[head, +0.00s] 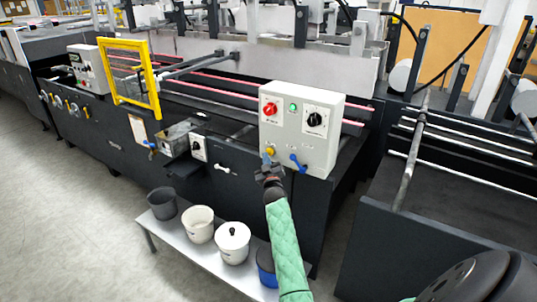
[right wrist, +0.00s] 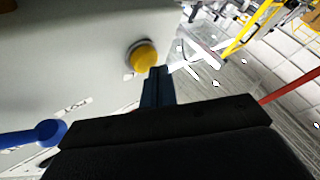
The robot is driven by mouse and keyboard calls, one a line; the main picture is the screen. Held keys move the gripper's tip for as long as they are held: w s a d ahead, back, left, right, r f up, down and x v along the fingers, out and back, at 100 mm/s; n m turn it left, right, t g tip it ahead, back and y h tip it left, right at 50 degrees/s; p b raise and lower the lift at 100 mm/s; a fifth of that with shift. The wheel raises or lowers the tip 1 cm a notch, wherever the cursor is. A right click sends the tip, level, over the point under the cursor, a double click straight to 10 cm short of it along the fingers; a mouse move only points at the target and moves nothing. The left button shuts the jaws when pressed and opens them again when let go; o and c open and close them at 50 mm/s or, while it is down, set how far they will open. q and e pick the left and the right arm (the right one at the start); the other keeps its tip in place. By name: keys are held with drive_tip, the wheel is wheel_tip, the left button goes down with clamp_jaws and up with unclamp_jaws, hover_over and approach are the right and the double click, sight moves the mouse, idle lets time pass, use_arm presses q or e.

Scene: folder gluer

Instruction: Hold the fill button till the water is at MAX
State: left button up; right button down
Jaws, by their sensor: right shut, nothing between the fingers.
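A yellow button (head: 270,151) sits low on the left of a light grey control box (head: 325,110). It also shows in the right wrist view (right wrist: 143,57) with a dark ring around it. My right gripper (head: 267,160) is shut and empty, its fingertips just below the button. In the right wrist view the narrow shut fingertips (right wrist: 158,74) are at the button's lower right edge; I cannot tell whether they touch it. I cannot make out a water level or a MAX mark. My left gripper is not in view.
The box also carries a red knob (head: 270,109), a green button (head: 293,107), a black dial (head: 314,119) and a blue lever (head: 298,163) close right of my gripper. A low bench (head: 190,249) with several pots stands below. A yellow frame (head: 154,80) stands left.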

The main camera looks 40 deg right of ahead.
drive_tip(key=shift+w+d, duration=0.15)
drive_tip(key=shift+d, duration=0.35)
idle(2.2)
drive_tip(key=shift+a, duration=0.15)
idle(0.6)
drive_tip(key=shift+s+a, duration=0.35)
drive_tip(key=shift+a, duration=0.4)
drive_tip(key=shift+s+a, duration=0.3)
drive_tip(key=shift+a, duration=0.45)
drive_tip(key=shift+s+a, duration=0.35)
drive_tip(key=shift+a, duration=0.45)
drive_tip(key=shift+s+a, duration=0.3)
drive_tip(key=shift+a, duration=0.45)
